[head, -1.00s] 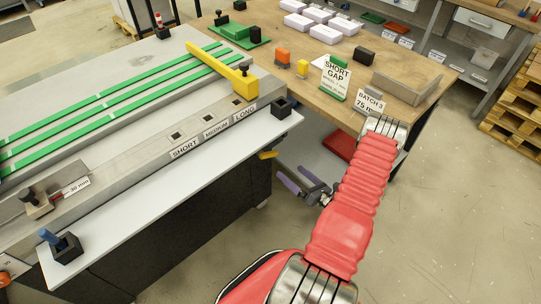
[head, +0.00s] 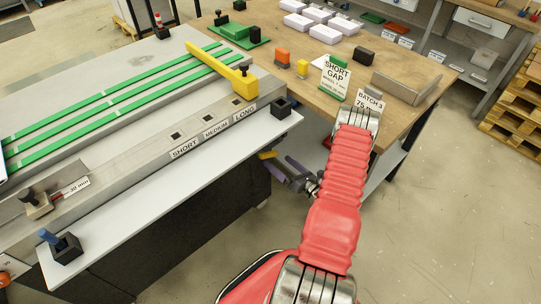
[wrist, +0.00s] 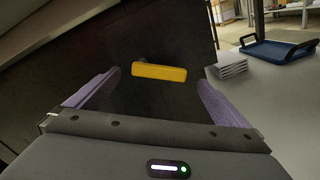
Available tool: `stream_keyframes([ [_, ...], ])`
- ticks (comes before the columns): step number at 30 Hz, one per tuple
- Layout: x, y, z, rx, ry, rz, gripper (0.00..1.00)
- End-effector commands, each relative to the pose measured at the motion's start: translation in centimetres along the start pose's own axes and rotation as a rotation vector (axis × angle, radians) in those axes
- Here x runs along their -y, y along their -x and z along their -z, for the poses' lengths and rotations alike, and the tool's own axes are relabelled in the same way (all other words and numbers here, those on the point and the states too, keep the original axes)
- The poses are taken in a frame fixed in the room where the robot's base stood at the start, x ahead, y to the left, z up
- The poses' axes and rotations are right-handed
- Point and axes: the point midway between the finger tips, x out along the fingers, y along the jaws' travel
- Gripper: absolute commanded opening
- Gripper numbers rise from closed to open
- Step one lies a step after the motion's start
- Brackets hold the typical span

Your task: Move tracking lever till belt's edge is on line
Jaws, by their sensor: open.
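A yellow lever (head: 267,155) sticks out from the dark side of the machine, below its front ledge. In the wrist view the yellow lever (wrist: 160,72) lies level ahead, between my two purple fingers. My gripper (head: 282,170) is open just beside the lever in the head view; the fingers stand apart to its left and right in the wrist view (wrist: 158,80), and I cannot tell how far the tips reach along it. Green belts (head: 110,105) with pale marks run across the machine top. The line for the belt's edge cannot be made out.
A yellow bar (head: 222,66) crosses the belts' end. SHORT, MEDIUM and LONG slots (head: 215,130) line the machine's front. A wooden bench (head: 400,113) with blocks and signs stands to the right. In the wrist view, a blue tray (wrist: 280,52) sits at the right.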

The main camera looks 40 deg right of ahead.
Motion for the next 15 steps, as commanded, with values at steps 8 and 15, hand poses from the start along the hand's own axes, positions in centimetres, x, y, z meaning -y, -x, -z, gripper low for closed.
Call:
stream_keyframes([
  [8,-0.1,-4.3,0.1,-0.001,0.001,-0.003,1.00],
  [15,-0.1,-6.4,0.0,0.000,0.000,-0.001,1.00],
])
